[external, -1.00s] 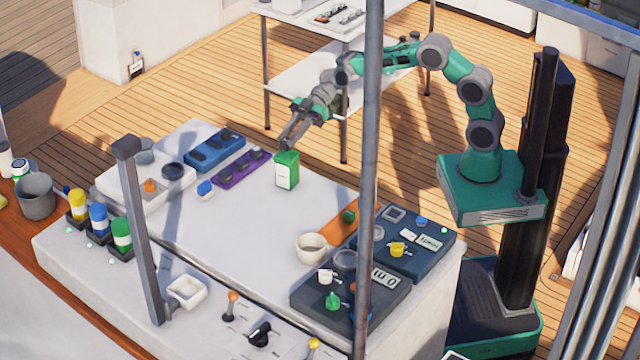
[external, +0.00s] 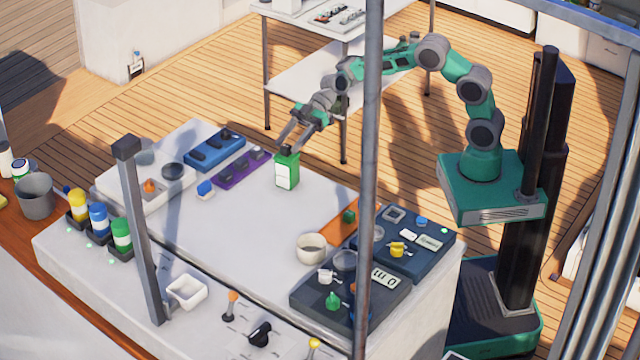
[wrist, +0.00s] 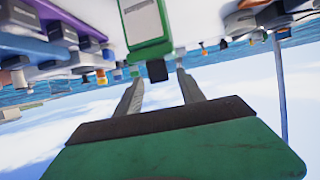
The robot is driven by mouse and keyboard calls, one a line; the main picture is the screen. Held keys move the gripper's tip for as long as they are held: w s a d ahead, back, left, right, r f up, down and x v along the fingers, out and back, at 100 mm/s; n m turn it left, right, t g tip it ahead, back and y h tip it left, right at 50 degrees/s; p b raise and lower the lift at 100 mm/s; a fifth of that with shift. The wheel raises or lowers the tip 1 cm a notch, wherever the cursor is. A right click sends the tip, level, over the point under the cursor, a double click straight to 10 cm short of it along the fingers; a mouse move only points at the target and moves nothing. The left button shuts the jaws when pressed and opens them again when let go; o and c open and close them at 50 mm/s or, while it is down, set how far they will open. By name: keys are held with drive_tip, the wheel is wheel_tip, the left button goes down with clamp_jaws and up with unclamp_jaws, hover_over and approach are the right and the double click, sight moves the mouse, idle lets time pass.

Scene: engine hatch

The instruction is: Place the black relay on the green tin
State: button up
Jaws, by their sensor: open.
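The green tin (external: 287,173), with a white label, stands upright on the light worktop. A small black block, which looks like the black relay (external: 288,150), sits on its top. In the wrist view, which is upside down, the tin (wrist: 146,22) and the black block (wrist: 157,71) show just beyond the fingertips. My gripper (external: 294,148) is open at the tin's top, with its fingers apart on either side of the block. In the wrist view, gaps show between the block and both fingers (wrist: 158,77).
A purple strip (external: 232,176) with dark blocks and a blue tray (external: 214,151) lie left of the tin. The worktop before the tin is clear.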

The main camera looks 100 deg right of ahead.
drive_tip(key=b+v, duration=0.2)
drive_tip(key=v, duration=1)
drive_tip(key=s+a+f+m+g+h, duration=0.3)
drive_tip(key=s+a+h, duration=0.15)
drive_tip(key=a, duration=0.55)
drive_tip(key=s+f+m+g+h, duration=0.1)
drive_tip(key=s+f+m+h, duration=0.1)
drive_tip(key=s, duration=0.8)
drive_tip(key=s+f+m+g+h, duration=0.2)
drive_tip(key=s+f+m+h, duration=0.1)
drive_tip(key=s, duration=0.7)
drive_tip(key=shift+s+f+m, duration=0.2)
drive_tip(key=shift+f+m, duration=0.2)
drive_tip(key=shift+f, duration=0.5)
drive_tip(key=shift+a, duration=0.1)
